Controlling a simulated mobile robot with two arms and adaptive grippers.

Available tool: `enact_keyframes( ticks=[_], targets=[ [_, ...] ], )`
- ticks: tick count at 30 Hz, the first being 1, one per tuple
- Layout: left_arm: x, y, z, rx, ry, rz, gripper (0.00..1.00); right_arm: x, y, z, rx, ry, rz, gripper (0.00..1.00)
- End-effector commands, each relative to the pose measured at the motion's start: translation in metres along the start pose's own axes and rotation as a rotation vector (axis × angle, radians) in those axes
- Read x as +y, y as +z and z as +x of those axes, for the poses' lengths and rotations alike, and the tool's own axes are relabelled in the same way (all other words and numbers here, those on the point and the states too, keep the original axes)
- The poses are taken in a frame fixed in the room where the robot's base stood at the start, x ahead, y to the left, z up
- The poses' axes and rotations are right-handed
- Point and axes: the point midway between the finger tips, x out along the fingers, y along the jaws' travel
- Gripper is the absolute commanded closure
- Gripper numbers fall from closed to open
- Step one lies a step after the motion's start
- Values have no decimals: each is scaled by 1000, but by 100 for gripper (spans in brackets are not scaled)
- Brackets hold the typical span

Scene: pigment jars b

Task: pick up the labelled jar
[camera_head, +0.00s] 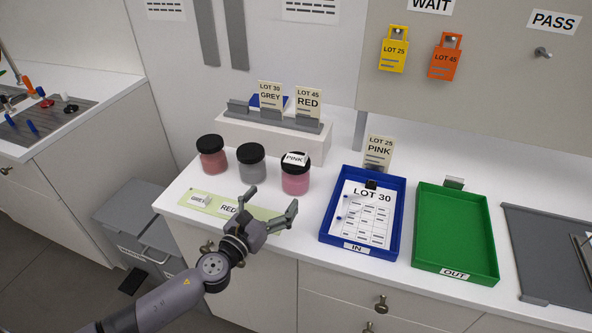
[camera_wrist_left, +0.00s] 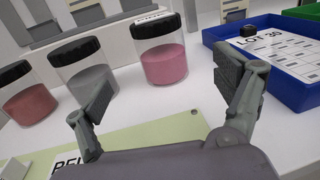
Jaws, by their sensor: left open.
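The labelled jar (camera_head: 296,183) holds pink pigment and has a black lid with a white PINK label on top. It stands upright on the white counter, rightmost of three jars. My right gripper is not in view.
A grey jar (camera_head: 252,169) and a red jar (camera_head: 212,160) stand left of the pink one. A pale green strip (camera_head: 262,212) with GREY and RED labels lies in front. A blue IN tray (camera_head: 325,232) and a green OUT tray (camera_head: 455,235) stand right. A white riser (camera_head: 262,139) stands behind.

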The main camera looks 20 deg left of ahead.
Motion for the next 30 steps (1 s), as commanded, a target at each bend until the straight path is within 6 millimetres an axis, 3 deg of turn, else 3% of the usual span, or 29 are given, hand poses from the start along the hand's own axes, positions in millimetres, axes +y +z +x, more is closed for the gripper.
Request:
enact_keyframes(
  ticks=[4, 9, 18, 24, 30],
  targets=[
    [0, 3, 34, -3, 2, -2, 11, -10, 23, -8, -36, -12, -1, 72],
    [0, 1, 59, -1, 1, -2, 11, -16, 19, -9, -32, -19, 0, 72],
    [0, 3, 85, -1, 1, -2, 11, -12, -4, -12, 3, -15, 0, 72],
    [1, 2, 113, -1, 1, -1, 11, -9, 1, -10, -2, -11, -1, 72],
    [1, 2, 119, 0, 0, -1, 11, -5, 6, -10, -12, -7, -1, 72]
  ],
)
